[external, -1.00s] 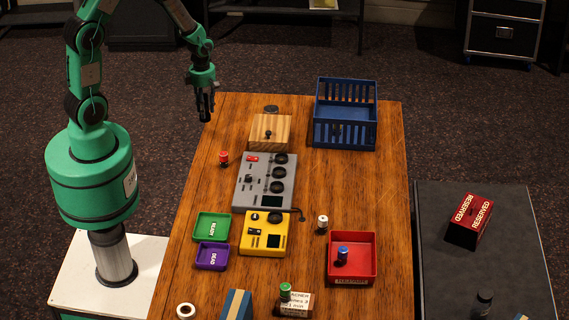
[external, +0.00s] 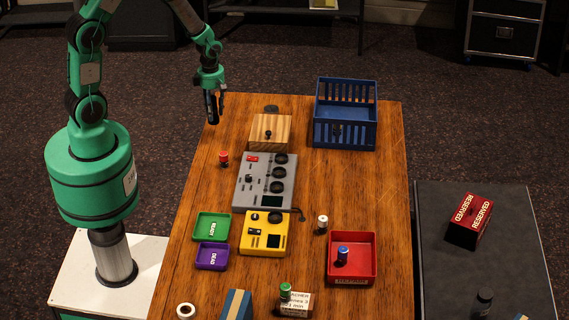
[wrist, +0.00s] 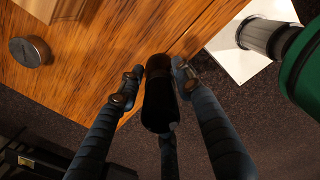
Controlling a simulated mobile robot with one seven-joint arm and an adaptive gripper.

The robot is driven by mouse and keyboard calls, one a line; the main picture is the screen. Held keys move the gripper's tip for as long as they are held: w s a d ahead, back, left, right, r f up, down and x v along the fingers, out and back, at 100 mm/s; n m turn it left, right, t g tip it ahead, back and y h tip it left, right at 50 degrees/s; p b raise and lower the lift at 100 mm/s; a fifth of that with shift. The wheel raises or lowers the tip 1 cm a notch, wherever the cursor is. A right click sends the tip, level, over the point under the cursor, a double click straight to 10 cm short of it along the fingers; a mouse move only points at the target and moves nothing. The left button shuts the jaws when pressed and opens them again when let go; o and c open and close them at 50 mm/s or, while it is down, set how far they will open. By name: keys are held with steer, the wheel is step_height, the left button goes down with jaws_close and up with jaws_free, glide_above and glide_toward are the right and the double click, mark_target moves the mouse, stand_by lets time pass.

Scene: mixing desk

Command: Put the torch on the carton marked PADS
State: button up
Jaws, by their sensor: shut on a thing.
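My gripper (external: 216,101) is shut on a black cylinder, which looks like the torch (wrist: 160,105). In the wrist view the torch sits between the fingers (wrist: 154,78). In the external view my gripper is above the far left corner of the table, and the torch (external: 211,107) hangs nearly upright. I can read PADS on no carton. A blue carton with a tan stripe (external: 237,305) stands at the near edge of the picture, partly cut off, with no readable mark. A red carton marked RESERVED (external: 470,220) is on the dark side table.
The wooden table (external: 190,200) holds a wooden box (external: 270,132), blue crate (external: 345,143), grey mixer (external: 265,182), yellow device (external: 265,234), green tray (external: 211,227), purple tray (external: 211,257) and red bin (external: 351,277). A dark cylinder (external: 484,298) stands on the side table (external: 440,260).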

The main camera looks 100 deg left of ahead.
steer(key=w+d+r+m+p, duration=0.3)
steer(key=w+d+m, duration=0.2)
steer(key=w+d, duration=0.95)
steer(key=w+d+r+m+p, duration=0.1)
steer(key=w+d+m+p, duration=0.2)
steer(key=d, duration=0.8)
steer(key=w+d+r+m, duration=0.25)
steer(key=w+d, duration=0.25)
steer(key=d, duration=0.6)
steer(key=s+d+r+m+p, duration=0.15)
steer(key=d+m+p, duration=0.35)
steer(key=d, duration=2)
steer(key=s+d+r+m, duration=0.1)
steer(key=s+d+m, duration=0.2)
steer(key=d, duration=0.8)
steer(key=s+d+r+m+p, duration=0.1)
steer(key=s+d+m, duration=0.2)
steer(key=s+d, duration=0.4)
steer(key=d, duration=0.4)
steer(key=shift+r, duration=0.3)
steer(key=shift+w, duration=0.1)
steer(key=w+d, duration=0.3)
steer(key=w+d+f+p, duration=0.1)
steer(key=w+d, duration=0.3)
steer(key=w+d+p, duration=0.1)
steer(key=w+d, duration=0.3)
steer(key=shift+w+f, duration=0.2)
steer(key=shift+f, duration=0.05)
